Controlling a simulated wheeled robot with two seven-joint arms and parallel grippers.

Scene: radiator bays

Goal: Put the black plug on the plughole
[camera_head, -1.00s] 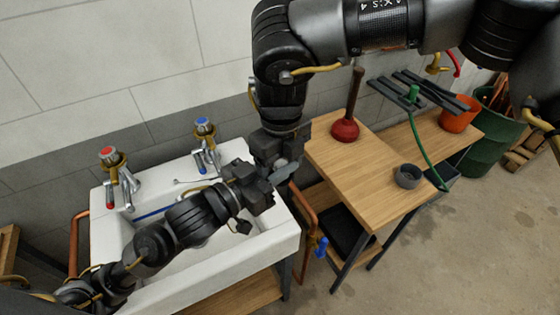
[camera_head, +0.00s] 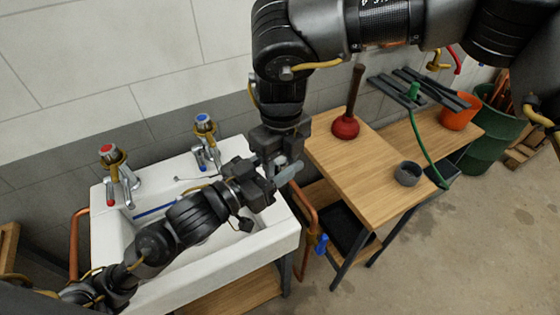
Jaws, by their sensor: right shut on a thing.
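My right gripper (camera_head: 280,165) hangs down over the right end of the white sink (camera_head: 262,245). It is shut on a dark grey thing (camera_head: 290,173), taken as the black plug, mostly hidden by the grippers. My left gripper (camera_head: 262,192) reaches in from the left over the basin, right up against the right gripper; whether its jaws are open or shut is unclear. A small black piece (camera_head: 242,224) shows just below it, and I cannot tell what it is. The plughole is not visible; my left arm covers much of the basin.
A red-topped tap (camera_head: 115,170) and a blue-topped tap (camera_head: 205,140) stand at the sink's back. On the wooden bench (camera_head: 365,190) to the right are a red plunger (camera_head: 346,125) and a dark grey cup (camera_head: 408,173). A copper pipe (camera_head: 307,212) runs between sink and bench.

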